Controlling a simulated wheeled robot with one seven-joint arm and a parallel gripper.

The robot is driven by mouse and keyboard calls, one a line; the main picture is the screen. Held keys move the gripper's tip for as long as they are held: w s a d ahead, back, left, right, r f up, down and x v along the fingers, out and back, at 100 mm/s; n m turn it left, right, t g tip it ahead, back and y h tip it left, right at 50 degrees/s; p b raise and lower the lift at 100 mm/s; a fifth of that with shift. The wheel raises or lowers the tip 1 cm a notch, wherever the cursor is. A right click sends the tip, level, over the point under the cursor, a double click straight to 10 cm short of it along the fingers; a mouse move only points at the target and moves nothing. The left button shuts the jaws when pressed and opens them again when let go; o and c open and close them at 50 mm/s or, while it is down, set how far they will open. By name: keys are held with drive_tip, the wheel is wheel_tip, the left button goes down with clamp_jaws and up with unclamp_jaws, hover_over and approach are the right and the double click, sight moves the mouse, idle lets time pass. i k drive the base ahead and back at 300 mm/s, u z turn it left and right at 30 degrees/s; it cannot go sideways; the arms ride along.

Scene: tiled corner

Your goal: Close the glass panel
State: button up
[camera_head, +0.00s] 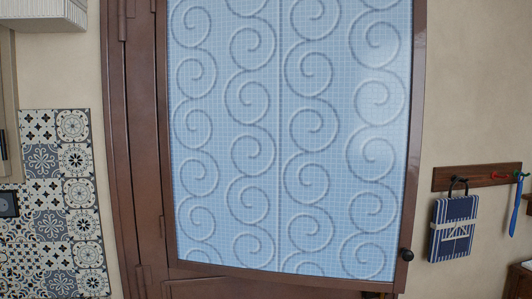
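The glass panel (281,140) fills the middle of the head view. It is pale blue with a fine grid and embossed spirals, set in a brown frame (418,120). A dark round knob (406,254) sits at the frame's lower right corner. Hinges (122,25) show on the brown surround (132,150) at the left. The panel's lower edge slants down to the right and looks slightly out of line with the brown part beneath it. How far it stands open I cannot tell. Its top is out of view. My gripper is not in view.
To the right, a wooden hook rail (475,177) holds a blue striped cloth (454,228) and a blue long-handled item (519,196). Patterned tiles (58,190) cover the left wall. A pale box-like unit (48,16) is at the upper left.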

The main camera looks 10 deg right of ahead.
sight(290, 132)
drive_tip(key=z, duration=1)
drive_tip(key=k, duration=0.45)
drive_tip(key=u, duration=1.5)
drive_tip(key=i, duration=0.5)
drive_tip(key=z, duration=0.05)
